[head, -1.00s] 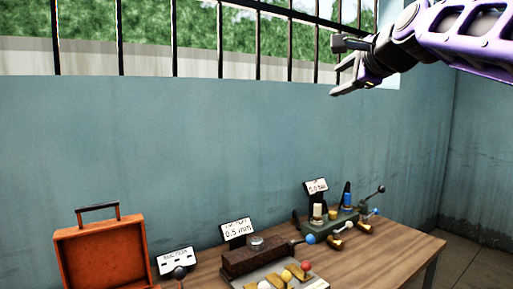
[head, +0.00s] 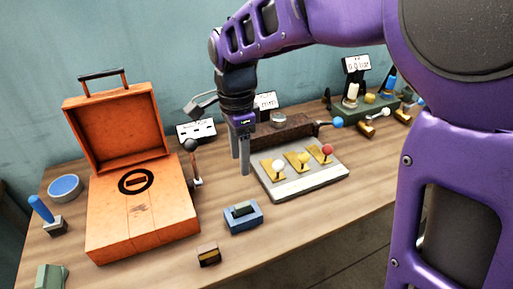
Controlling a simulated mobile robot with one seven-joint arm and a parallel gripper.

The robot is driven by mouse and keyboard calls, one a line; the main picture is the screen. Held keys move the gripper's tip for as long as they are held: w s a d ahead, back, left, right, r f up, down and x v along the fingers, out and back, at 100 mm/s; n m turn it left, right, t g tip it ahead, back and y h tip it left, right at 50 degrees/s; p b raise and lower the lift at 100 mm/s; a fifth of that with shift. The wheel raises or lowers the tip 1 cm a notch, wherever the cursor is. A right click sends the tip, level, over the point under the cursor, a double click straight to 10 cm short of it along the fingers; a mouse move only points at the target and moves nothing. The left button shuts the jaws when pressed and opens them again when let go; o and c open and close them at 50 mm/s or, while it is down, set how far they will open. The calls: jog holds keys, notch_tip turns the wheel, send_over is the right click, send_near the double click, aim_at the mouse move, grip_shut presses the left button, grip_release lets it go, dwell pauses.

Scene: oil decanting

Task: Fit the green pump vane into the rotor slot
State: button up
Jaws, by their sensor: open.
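A small dark green piece (head: 242,208), which looks like the pump vane, sits on a blue holder (head: 243,219) at the table's front middle. A black ring with a short bar-shaped mark across its middle (head: 136,181) lies on the flat front part of the open orange case (head: 150,215). It may be the rotor, but its slot is too small to make out. My gripper (head: 240,165) points down above the table, behind the blue holder and apart from it. Its two fingers are open, with nothing between them.
A grey panel (head: 300,184) with white, yellow and red knobs stands right of my gripper. A lever with a dark knob (head: 190,146) stands to its left. A small brown block (head: 208,254), a blue joystick (head: 42,209), a blue round dish (head: 64,187) and a green block (head: 51,277) are around the case.

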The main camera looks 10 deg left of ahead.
aim_at(242, 204)
jog(key=f, duration=0.5)
jog(key=f+b, duration=0.1)
jog(key=f, duration=0.8)
jog(key=shift+s+f, duration=0.25)
jog(key=shift+f, duration=0.15)
grip_shut()
